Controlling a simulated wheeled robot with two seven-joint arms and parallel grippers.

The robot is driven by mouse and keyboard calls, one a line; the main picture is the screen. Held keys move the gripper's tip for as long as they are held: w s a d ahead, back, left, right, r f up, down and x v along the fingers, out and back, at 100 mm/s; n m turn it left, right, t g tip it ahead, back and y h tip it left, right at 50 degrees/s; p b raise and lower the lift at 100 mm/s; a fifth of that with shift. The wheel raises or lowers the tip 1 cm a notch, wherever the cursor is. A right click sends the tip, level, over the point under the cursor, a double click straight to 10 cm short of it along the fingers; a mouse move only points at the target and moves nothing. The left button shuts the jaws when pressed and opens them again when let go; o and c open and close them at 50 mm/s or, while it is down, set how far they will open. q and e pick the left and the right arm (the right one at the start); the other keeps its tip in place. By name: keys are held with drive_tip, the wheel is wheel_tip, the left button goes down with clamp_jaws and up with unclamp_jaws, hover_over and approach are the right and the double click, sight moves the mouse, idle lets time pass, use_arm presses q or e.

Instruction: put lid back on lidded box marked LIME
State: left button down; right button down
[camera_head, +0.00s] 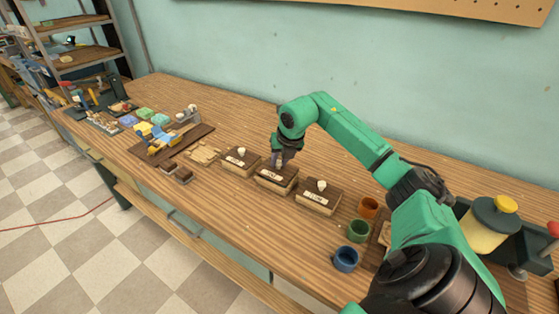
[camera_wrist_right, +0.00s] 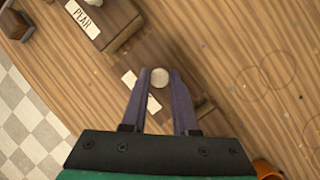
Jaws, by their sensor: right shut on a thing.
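Three small wooden boxes with white front labels stand in a row on the workbench: a left box (camera_head: 238,168), a middle box (camera_head: 276,186) and a right box (camera_head: 317,206). The left and right boxes bear lids with pale knobs. My right gripper (camera_head: 280,160) points down over the middle box. In the right wrist view its fingers are shut on a pale round knob (camera_wrist_right: 159,77) of a lid. Whether that lid rests on the box or is just above it, I cannot tell. The label under it is mostly hidden; LIME is not readable. My left gripper is not in view.
A box whose label looks like "PLAR" (camera_wrist_right: 88,20) stands beside it in the wrist view. Orange (camera_head: 369,207), green (camera_head: 358,231) and blue (camera_head: 346,259) cups stand right of the boxes. A dark board (camera_head: 190,141) with items lies left. Bench behind the boxes is clear.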

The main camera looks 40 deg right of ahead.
drive_tip(key=shift+f+b, duration=0.35)
drive_tip(key=shift+f, duration=0.2)
idle(1.7)
drive_tip(key=shift+c, duration=0.6)
unclamp_jaws()
drive_tip(key=shift+r+p, duration=2.85)
drive_tip(key=shift+r, duration=0.75)
drive_tip(key=shift+f, duration=0.1)
clamp_jaws()
drive_tip(key=shift+f, duration=0.15)
